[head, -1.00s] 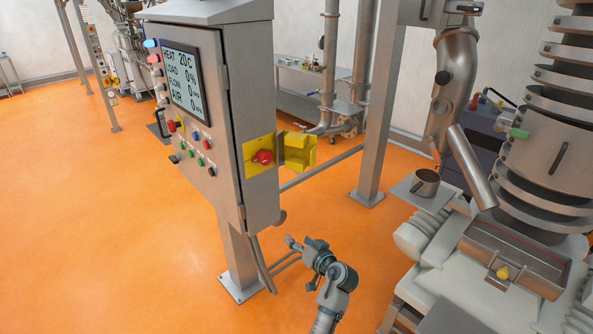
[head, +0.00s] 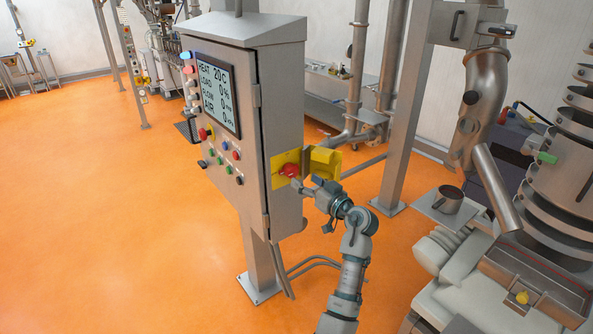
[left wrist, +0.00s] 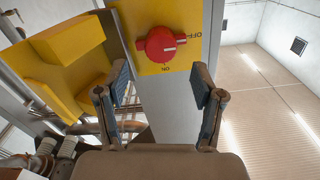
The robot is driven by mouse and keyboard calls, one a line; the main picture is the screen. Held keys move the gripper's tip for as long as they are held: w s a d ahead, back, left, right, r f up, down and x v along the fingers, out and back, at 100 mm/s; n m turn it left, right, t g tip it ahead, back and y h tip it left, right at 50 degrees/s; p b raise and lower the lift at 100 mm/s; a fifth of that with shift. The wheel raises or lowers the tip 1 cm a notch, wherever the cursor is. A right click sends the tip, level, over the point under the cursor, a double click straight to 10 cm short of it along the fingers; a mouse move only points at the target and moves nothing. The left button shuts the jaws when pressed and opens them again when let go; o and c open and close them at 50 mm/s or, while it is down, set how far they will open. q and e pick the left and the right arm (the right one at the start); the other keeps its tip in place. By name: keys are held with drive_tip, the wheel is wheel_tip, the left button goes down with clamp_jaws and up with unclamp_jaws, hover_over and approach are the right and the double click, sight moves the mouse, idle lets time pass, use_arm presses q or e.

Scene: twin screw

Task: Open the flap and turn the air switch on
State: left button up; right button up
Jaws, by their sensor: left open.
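The red air switch (head: 289,171) sits on a yellow plate (head: 279,162) on the side of the grey cabinet. The yellow flap (head: 325,161) stands open to the right of it. In the left wrist view the red switch (left wrist: 161,44) has a white mark towards the OFF label at the right; ON is printed below it. The flap (left wrist: 62,62) is at the left there. My left gripper (head: 298,185) is just in front of the switch. In the left wrist view its fingers (left wrist: 162,88) are open, with nothing between them. My right gripper is not in view.
The cabinet (head: 285,75) carries a display (head: 214,98) and several buttons on its front. A steel post (head: 406,110) stands right of the flap. Machinery with a metal cup (head: 447,200) is at the right. The orange floor at left is clear.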

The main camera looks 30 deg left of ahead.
sight(294, 172)
use_arm(q)
drive_tip(key=p+x, duration=0.1)
drive_tip(key=x, duration=0.4)
drive_tip(key=shift+w+a, duration=0.1)
drive_tip(key=shift+a, duration=0.15)
drive_tip(key=c, duration=1.1)
